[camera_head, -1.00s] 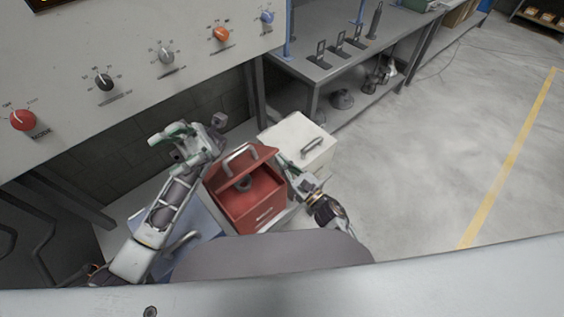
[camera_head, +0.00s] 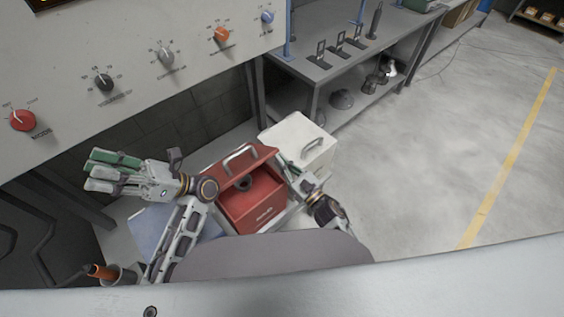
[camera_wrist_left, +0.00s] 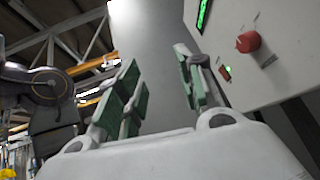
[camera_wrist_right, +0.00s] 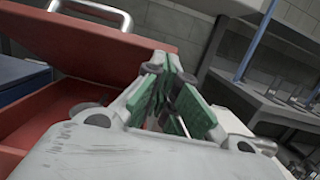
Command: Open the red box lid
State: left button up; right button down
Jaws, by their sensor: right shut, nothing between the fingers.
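The red box (camera_head: 258,203) stands low in front of me in the head view, its lid (camera_head: 232,167) raised and tilted, with a metal handle (camera_head: 240,158) on it. A dark round item (camera_head: 243,183) shows inside. In the right wrist view the lid (camera_wrist_right: 105,45) stands up over the red box wall (camera_wrist_right: 45,110). My right gripper (camera_head: 283,160) is shut and empty at the right edge of the lid; its closed fingers also show in the right wrist view (camera_wrist_right: 168,75). My left gripper (camera_head: 100,172) is open and empty, left of the box and apart from it, fingers spread (camera_wrist_left: 160,85).
A white box (camera_head: 296,138) with a handle stands behind the red box. A control panel (camera_head: 130,60) with several knobs is at upper left. A grey workbench (camera_head: 325,75) stands at the back. The floor (camera_head: 440,150) on the right is clear.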

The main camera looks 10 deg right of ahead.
pick_arm(q)
jog(key=s+a+f+m+t+h, duration=0.3)
jog(key=s+a+f+m+h, duration=0.15)
jog(key=a+f, duration=0.4)
jog(key=s+a+f+m+t+h, duration=0.35)
jog(key=s+a+f, duration=0.25)
jog(key=f, duration=0.5)
jog(key=s+a+f+n+g+h, duration=0.2)
jog(key=s+f+h, duration=0.1)
jog(key=s+f, duration=1.1)
jog(key=s+a+f+n+g+h, duration=0.1)
jog(key=s+a+f+g+h, duration=0.2)
jog(key=s+f, duration=1.05)
jog(key=w+d+f+n+t+h, duration=0.2)
jog(key=w+d+f+n+h, duration=0.2)
jog(key=f, duration=0.7)
jog(key=w+d+f+n+t+h, duration=0.3)
jog(key=d+f+n, duration=0.6)
jog(key=d+f, duration=0.3)
jog(key=w+d+f+n+t+h, duration=0.3)
jog(key=w+d+f+n+h, duration=0.2)
jog(key=d+f, duration=0.3)
notch_tip(320, 180, down, 3)
jog(key=shift+f+n+h, duration=0.15)
jog(key=shift+n+h, duration=0.35)
jog(key=shift+n, duration=0.3)
